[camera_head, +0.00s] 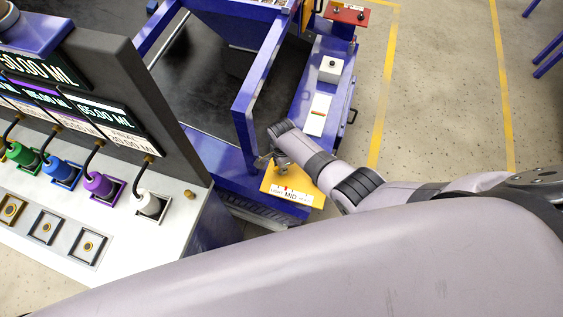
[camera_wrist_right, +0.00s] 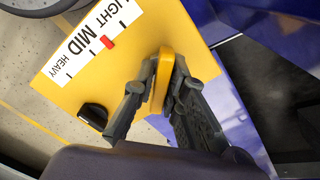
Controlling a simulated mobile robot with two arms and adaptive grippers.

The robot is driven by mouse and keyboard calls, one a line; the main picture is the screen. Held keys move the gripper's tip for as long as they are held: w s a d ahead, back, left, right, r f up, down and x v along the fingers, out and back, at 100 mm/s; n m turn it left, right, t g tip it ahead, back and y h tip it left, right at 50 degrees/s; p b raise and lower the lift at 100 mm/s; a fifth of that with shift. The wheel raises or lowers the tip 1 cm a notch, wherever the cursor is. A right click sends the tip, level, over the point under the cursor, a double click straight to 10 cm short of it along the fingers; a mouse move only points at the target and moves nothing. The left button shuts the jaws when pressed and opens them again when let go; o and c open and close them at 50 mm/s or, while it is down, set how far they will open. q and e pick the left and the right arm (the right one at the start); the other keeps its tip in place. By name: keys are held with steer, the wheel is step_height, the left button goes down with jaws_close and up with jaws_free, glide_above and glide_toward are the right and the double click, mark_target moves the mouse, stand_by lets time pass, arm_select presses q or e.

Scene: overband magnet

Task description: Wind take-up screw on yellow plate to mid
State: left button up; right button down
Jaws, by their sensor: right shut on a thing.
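The yellow plate (camera_head: 309,202) is fixed at the near end of the blue frame. It carries a white scale (camera_wrist_right: 82,46) reading LIGHT, MID, HEAVY. A red marker (camera_wrist_right: 107,42) sits beside the word MID. My right gripper (camera_head: 267,161) is over the plate. In the right wrist view it is shut on a yellow handle (camera_wrist_right: 162,75), seen edge-on between the two dark fingers. The screw itself is hidden behind the handle and fingers. A black knob (camera_wrist_right: 93,115) sits near the plate's edge. My left gripper is not in view.
A grey panel (camera_head: 125,215) with coloured plugs and cables stands at left. The dark belt (camera_head: 200,85) and blue frame (camera_head: 243,120) lie beyond the plate. A white button box (camera_head: 330,68) and a red panel (camera_head: 346,13) are farther back.

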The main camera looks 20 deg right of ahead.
steer(key=m, duration=0.3)
steer(key=shift+a, duration=0.1)
steer(key=shift+m, duration=0.3)
steer(key=m, duration=0.3)
steer(key=shift+a+m, duration=0.1)
steer(key=shift+m, duration=0.2)
steer(key=c, duration=1.6)
jaws_free()
steer(key=shift+c, duration=0.2)
steer(key=shift+o, duration=0.5)
steer(key=shift+r, duration=0.1)
steer(key=shift+r, duration=3.6)
